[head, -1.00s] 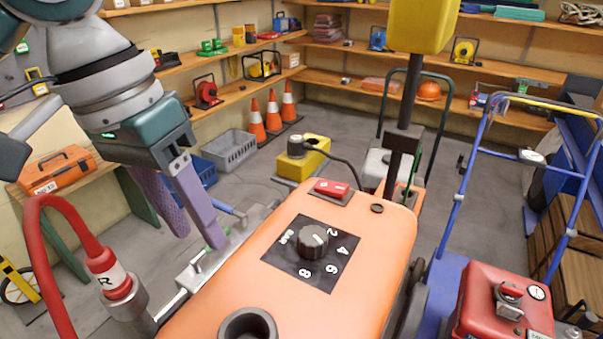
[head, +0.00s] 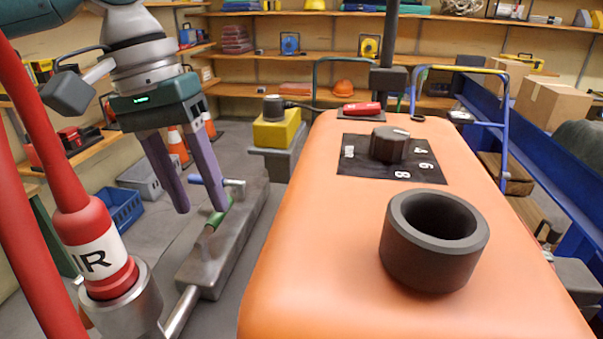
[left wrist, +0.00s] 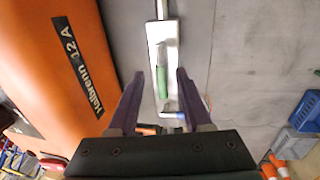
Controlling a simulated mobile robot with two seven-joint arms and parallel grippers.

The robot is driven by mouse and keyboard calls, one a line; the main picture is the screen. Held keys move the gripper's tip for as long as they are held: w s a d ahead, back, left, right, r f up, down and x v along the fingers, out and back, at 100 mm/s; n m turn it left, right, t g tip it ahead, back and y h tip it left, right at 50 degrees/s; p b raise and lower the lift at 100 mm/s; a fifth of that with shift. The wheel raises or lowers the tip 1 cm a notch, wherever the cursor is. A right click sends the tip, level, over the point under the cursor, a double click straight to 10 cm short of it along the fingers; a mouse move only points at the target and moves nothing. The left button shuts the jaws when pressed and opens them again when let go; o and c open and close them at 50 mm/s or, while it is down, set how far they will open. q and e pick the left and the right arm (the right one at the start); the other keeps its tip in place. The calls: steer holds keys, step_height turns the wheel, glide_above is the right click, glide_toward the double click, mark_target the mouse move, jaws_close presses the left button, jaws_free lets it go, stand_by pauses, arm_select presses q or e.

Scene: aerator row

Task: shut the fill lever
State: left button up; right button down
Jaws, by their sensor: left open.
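A grey metal manifold (head: 225,243) runs along the left side of the orange machine (head: 330,240). In the left wrist view the green handle (left wrist: 162,82) lies between and beyond the fingertips (left wrist: 154,73), lengthwise along the manifold. I see no clear contact. My right gripper is out of view.
A red hose (head: 90,225) with an R label joins a metal fitting at the front left. A dark dial (head: 390,143) and a dark open cup (head: 434,240) stand on the machine's top. A yellow box (head: 277,130) stands behind the manifold.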

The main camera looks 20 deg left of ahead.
mark_target(215, 220)
arm_select(q)
steer(key=shift+d+f, duration=0.15)
steer(key=shift+f, duration=0.55)
steer(key=shift+d+f, duration=0.1)
steer(key=shift+f, duration=0.6)
steer(key=shift+w, duration=0.1)
jaws_close()
